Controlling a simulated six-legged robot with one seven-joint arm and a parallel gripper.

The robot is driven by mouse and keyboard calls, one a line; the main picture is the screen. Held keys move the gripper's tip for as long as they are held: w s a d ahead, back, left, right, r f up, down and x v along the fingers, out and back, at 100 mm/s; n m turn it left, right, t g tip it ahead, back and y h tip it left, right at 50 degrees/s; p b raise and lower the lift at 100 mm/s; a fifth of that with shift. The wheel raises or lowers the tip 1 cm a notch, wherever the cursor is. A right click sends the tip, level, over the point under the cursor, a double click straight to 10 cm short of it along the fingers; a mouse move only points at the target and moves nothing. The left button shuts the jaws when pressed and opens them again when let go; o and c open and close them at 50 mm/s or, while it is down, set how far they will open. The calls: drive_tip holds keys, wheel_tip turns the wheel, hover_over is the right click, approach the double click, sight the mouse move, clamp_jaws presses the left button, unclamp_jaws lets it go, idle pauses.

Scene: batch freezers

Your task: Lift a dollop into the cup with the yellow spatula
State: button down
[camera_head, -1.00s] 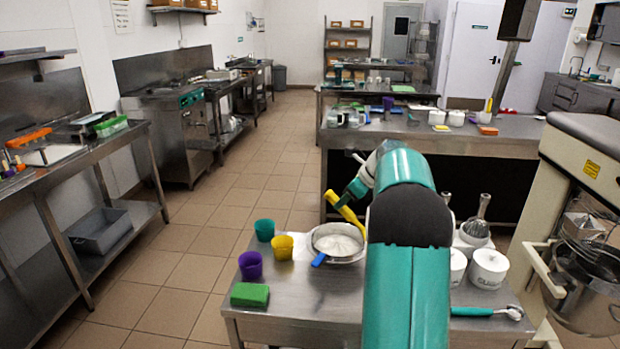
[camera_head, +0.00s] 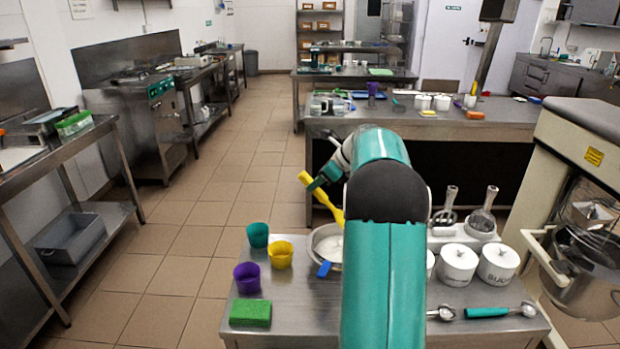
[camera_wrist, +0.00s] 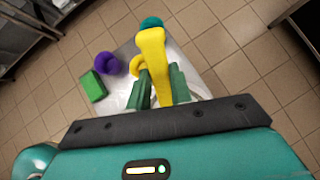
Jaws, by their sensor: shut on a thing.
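My gripper (camera_wrist: 160,88) is shut on the yellow spatula (camera_wrist: 150,50). In the head view the spatula (camera_head: 322,196) slants above the table behind my arm, and its lower right end is hidden. A metal bowl (camera_head: 314,252) of white stuff stands below it, partly hidden by my arm. A teal cup (camera_head: 258,235), a yellow cup (camera_head: 281,254) and a purple cup (camera_head: 247,278) stand left of the bowl. The wrist view also shows the teal cup (camera_wrist: 151,22) and purple cup (camera_wrist: 108,68); the spatula partly covers the yellow cup.
A green sponge (camera_head: 250,314) lies at the table's front left. A blue handle (camera_head: 324,268) sticks out at the bowl. White lidded tubs (camera_head: 497,262) and scoops (camera_head: 490,312) are on the right, near a mixer (camera_head: 580,150). Floor is clear on the left.

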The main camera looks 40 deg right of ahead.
sight(334, 212)
drive_tip(key=shift+w, duration=0.25)
drive_tip(key=shift+w+a+f, duration=0.1)
drive_tip(key=shift+f, duration=2)
drive_tip(key=shift+s+d+f, duration=0.35)
drive_tip(key=shift+s+f, duration=0.35)
drive_tip(key=shift+f, duration=0.4)
drive_tip(key=shift+s+d+f, duration=0.4)
drive_tip(key=shift+s+f, duration=0.35)
drive_tip(key=shift+f, duration=0.3)
drive_tip(key=shift+s+d+f, duration=0.35)
drive_tip(key=shift+s+f, duration=0.35)
drive_tip(key=shift+f, duration=0.4)
drive_tip(key=w+a+r+g+h, duration=0.2)
drive_tip(key=w+a+g+h, duration=0.1)
drive_tip(key=w+g, duration=0.3)
drive_tip(key=shift+w+a+r, duration=0.2)
drive_tip(key=shift+w+r, duration=0.05)
drive_tip(key=shift+r, duration=0.15)
